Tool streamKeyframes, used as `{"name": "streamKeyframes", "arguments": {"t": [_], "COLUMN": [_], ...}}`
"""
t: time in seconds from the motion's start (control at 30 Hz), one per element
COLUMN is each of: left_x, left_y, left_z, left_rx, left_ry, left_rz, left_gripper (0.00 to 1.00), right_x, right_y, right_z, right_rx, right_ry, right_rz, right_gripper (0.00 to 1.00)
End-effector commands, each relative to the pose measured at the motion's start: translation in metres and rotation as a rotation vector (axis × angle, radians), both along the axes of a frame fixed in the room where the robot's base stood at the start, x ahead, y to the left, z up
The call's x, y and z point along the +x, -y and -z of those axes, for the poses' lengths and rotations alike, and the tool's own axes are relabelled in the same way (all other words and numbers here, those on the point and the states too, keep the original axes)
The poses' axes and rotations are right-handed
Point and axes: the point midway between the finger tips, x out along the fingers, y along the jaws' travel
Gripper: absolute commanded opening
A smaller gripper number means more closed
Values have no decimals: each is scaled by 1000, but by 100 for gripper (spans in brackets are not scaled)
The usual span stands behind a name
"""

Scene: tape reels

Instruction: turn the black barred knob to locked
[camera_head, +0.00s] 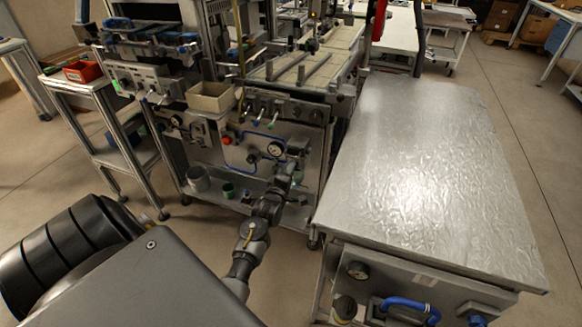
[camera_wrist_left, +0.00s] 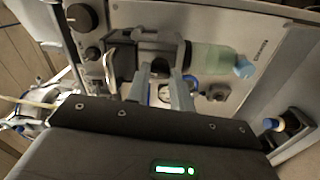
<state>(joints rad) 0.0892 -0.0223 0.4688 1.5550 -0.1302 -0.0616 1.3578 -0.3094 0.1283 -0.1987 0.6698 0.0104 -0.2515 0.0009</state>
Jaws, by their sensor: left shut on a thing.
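My left gripper (camera_head: 290,177) reaches the front panel of the machine in the head view. In the left wrist view its two grey fingers (camera_wrist_left: 165,85) are close together against a dark fitting. They are shut on a black part there, which looks like the black barred knob (camera_wrist_left: 152,58). The fingers and the dark fitting hide most of its shape, and I cannot read its turn angle. A greenish clear cylinder (camera_wrist_left: 210,57) with a pale blue end lies just beside the fingers. My right gripper is in neither view.
A pressure gauge (camera_head: 275,148) and blue tubing sit near the gripper on the panel. A round black dial (camera_wrist_left: 80,17) shows at the upper left in the wrist view. A metal-topped table (camera_head: 430,150) stands close on the right. Grey and green cups (camera_head: 198,179) stand on the lower shelf.

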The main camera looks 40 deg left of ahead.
Motion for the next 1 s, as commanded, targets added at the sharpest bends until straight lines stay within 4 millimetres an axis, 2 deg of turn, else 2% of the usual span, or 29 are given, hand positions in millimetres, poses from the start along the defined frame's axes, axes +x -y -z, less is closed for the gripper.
{"name": "streamKeyframes", "arguments": {"t": [0.4, 0.9, 0.93, 1.0], "left_x": [1, 1, 1, 0], "left_y": [-1, -1, -1, -1], "left_z": [-1, -1, -1, -1], "left_rx": [-151, -165, -165, -165], "left_ry": [55, 61, 61, 61], "left_rz": [-2, -1, -1, -1], "left_gripper": [0, 0, 24, 33], "right_x": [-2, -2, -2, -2], "right_y": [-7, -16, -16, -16], "right_z": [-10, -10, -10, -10], "right_rx": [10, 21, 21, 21], "right_ry": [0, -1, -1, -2], "right_rz": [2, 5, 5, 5], "right_gripper": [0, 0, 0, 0]}}
